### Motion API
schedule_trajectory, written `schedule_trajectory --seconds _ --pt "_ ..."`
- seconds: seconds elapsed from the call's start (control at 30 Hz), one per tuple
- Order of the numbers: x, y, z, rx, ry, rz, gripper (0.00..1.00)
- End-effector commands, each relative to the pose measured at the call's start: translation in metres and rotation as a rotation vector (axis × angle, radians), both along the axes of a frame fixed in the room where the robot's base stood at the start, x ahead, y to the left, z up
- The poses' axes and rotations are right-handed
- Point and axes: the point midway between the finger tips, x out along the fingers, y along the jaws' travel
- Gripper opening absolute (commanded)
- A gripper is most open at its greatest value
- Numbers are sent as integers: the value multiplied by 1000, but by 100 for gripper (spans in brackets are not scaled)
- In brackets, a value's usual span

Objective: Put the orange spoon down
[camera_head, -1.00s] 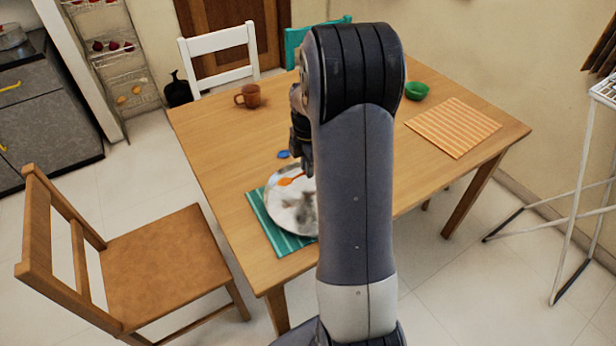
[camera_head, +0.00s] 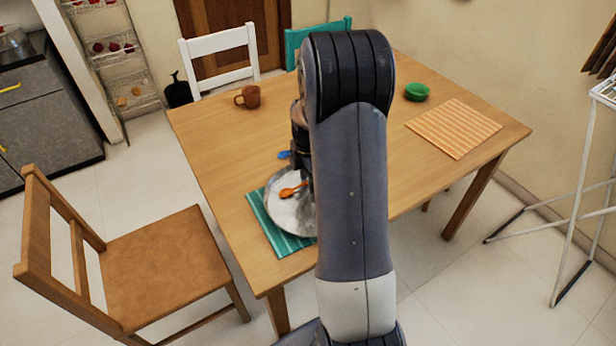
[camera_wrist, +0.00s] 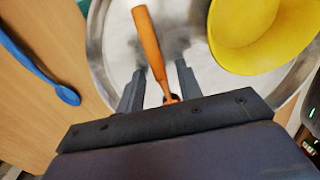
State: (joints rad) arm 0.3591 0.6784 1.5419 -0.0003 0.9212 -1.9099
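The orange spoon (camera_head: 291,191) shows over the silver plate (camera_head: 277,220) in the head view; I cannot tell for sure that it rests on it. In the wrist view the orange spoon (camera_wrist: 149,48) runs between the two fingers of my gripper (camera_wrist: 160,80), with a gap on each side. The fingers are apart. In the head view my gripper is mostly hidden behind my arm. In the wrist view the metal plate (camera_wrist: 97,50) lies beneath the spoon, and a yellow bowl-like thing (camera_wrist: 250,50) covers its right part.
A blue spoon (camera_wrist: 45,72) lies on the wooden table (camera_head: 230,150) beside the plate. The plate sits on a teal striped mat (camera_head: 268,228). A brown mug (camera_head: 249,97), a green bowl (camera_head: 416,91) and an orange striped mat (camera_head: 453,127) stand farther off. The table's left side is clear.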

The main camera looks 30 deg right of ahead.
Motion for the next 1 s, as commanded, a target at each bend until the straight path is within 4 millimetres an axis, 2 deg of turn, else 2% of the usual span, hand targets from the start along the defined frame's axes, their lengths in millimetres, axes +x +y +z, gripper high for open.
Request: schedule_trajectory --seconds 0.27,0.37,0.7,0.83,1.0 --pt "1 0 8 -1 -2 0 34" --pt "1 0 23 -1 -4 0 34" --pt "1 0 96 -2 -4 0 34" --pt "0 0 113 -1 -3 0 34" --pt "0 0 123 0 0 0 34"
